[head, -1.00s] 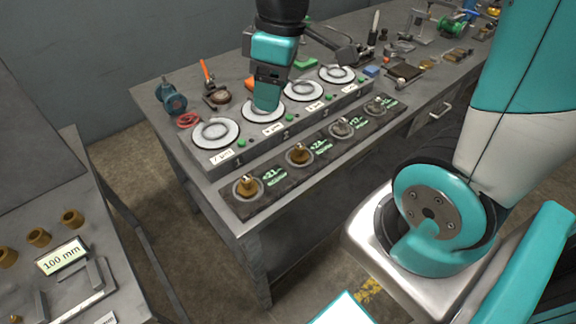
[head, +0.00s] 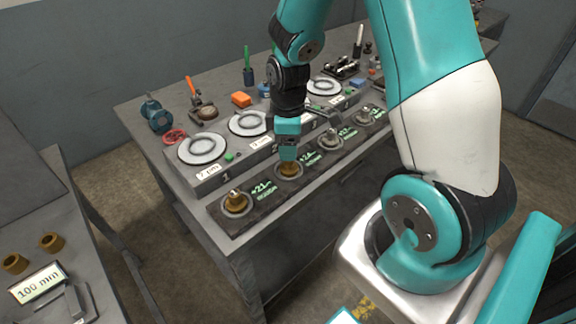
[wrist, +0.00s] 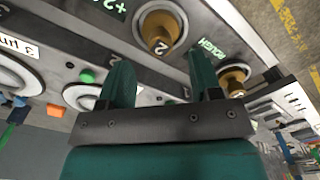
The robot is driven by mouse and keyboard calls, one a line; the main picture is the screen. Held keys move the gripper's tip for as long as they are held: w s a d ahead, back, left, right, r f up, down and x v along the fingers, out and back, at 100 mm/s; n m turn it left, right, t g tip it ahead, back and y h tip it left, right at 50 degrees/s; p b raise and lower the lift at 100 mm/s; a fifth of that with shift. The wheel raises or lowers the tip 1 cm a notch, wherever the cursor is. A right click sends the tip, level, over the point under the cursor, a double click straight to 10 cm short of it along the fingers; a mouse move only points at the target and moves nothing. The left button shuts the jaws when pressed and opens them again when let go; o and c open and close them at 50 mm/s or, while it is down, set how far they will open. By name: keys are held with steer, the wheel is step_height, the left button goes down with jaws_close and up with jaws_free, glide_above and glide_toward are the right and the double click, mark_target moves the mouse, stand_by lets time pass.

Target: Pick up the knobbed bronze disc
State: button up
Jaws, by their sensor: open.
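Two bronze discs with raised knobs sit in round seats on the dark strip along the bench front. The nearer bronze disc (head: 235,203) is at the strip's left end, beside a "+21" label. The second bronze disc (head: 289,170) is just below my gripper (head: 289,154), partly covered by it in the head view. In the wrist view the second disc (wrist: 159,28) lies beyond the space between my open fingers (wrist: 161,60), by a "2" mark. The first disc (wrist: 236,76) shows right of the right finger. My gripper is empty; its exact height over the disc is unclear.
Greyish knobbed discs (head: 331,138) fill the strip's farther seats. Behind stands a raised grey box (head: 222,178) with white round plates (head: 203,149) and green buttons. Tools and an orange block (head: 241,99) are at the back. Another bench (head: 85,240) is at left.

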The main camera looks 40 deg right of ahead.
mark_target(289, 164)
step_height(289, 164, down, 5)
steer(key=shift+s+f+p, duration=0.1)
steer(key=shift+p, duration=0.3)
steer(key=shift+c, duration=0.2)
jaws_close()
